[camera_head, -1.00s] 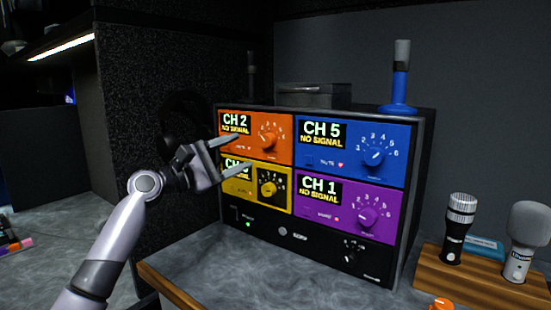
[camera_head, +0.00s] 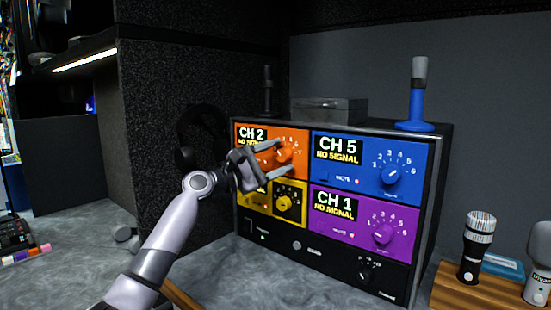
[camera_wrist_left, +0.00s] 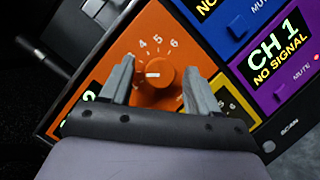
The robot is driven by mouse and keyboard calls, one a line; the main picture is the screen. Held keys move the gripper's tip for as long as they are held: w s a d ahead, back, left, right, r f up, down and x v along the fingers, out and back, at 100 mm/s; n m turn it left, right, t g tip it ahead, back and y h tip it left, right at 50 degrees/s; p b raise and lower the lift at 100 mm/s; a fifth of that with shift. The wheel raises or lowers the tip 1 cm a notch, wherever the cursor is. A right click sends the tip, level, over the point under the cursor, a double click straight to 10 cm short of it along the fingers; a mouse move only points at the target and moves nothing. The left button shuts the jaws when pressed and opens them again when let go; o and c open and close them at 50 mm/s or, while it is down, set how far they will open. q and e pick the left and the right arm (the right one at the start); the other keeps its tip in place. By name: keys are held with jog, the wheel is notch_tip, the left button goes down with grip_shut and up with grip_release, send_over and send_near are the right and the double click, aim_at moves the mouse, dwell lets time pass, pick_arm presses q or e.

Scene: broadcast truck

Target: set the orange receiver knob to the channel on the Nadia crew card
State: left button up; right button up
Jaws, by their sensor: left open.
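The orange receiver panel (camera_head: 243,148) is at the upper left of the receiver rack. Its display reads CH 2, NO SIGNAL. The orange knob (camera_wrist_left: 157,74) shows in the left wrist view with a white pointer line and numbers around it. It also shows in the head view (camera_head: 284,153). My left gripper (camera_head: 277,158) is open in front of the orange panel. In the wrist view its fingers (camera_wrist_left: 160,85) stand on either side of the knob; I cannot tell whether they touch it. No Nadia crew card is visible. My right gripper is not in view.
The blue panel (camera_head: 345,172) reads CH 5 and the purple panel (camera_head: 345,225) reads CH 1. The yellow panel (camera_head: 285,203) sits directly below the orange one. A wooden stand (camera_head: 448,285) with microphones is at the right. The counter in front of the rack is clear.

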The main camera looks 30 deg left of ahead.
pick_arm(q)
jog(key=c, duration=1)
jog(key=shift+c, duration=0.2)
jog(key=shift+m, duration=0.5)
jog(key=m+g+p, duration=0.1)
jog(key=m, duration=0.1)
jog(key=m+g, duration=0.1)
jog(key=m, duration=0.1)
jog(key=shift+r+h+p, duration=0.2)
jog(key=shift+h+p, duration=0.1)
jog(key=shift+p, duration=0.05)
jog(key=m+g+p, duration=0.1)
jog(key=m, duration=0.1)
jog(key=shift+r+m+p, duration=0.15)
jog(key=shift+m+p, duration=0.15)
jog(key=shift+m+g+y+p, duration=0.4)
jog(key=shift+m+y+p, duration=0.2)
jog(key=shift+m+p, duration=0.3)
jog(key=shift+m+y+p, duration=0.3)
jog(key=shift+m+p, duration=0.25)
jog(key=shift+m, duration=0.35)
